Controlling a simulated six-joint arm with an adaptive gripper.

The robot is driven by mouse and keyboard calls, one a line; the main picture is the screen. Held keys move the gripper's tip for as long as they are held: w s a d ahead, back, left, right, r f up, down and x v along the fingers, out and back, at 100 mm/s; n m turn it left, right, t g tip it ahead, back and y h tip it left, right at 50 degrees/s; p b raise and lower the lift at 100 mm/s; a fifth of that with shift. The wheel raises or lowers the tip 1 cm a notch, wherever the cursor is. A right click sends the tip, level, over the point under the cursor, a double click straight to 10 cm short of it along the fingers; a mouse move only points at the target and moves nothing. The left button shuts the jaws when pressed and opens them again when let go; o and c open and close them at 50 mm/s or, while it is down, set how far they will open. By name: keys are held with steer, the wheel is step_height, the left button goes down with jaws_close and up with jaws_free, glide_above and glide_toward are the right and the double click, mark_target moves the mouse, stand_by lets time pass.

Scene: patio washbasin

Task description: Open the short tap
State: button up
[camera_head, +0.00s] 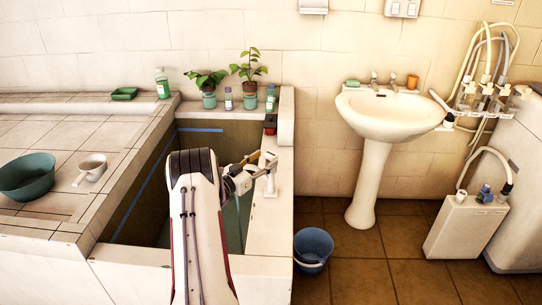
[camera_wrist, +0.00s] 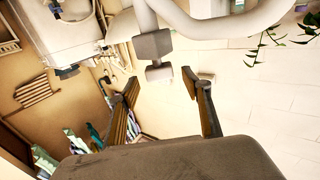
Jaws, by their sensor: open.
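A white upright fitting that looks like a tap (camera_head: 270,184) stands on the right ledge of the sunken tub. My gripper (camera_head: 262,160) is at its upper part, reaching from the left. In the wrist view, my gripper (camera_wrist: 161,88) is open, with its two dark fingers wide apart. A grey block-shaped piece (camera_wrist: 159,72) on a white post shows between and just beyond the fingers. A thick curved white pipe (camera_wrist: 235,22) joins near it. I see no clear contact with the fingers. I cannot tell for certain whether this is the short tap.
A red and dark object (camera_head: 270,122) sits farther back on the ledge. Potted plants (camera_head: 208,90) and bottles stand behind the tub. A pedestal washbasin (camera_head: 390,115) with small taps is at right. A bucket (camera_head: 313,248) stands on the floor beside the tub.

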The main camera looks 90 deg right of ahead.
mark_target(268, 157)
steer(key=shift+x, duration=2.2)
steer(key=c, duration=1.1)
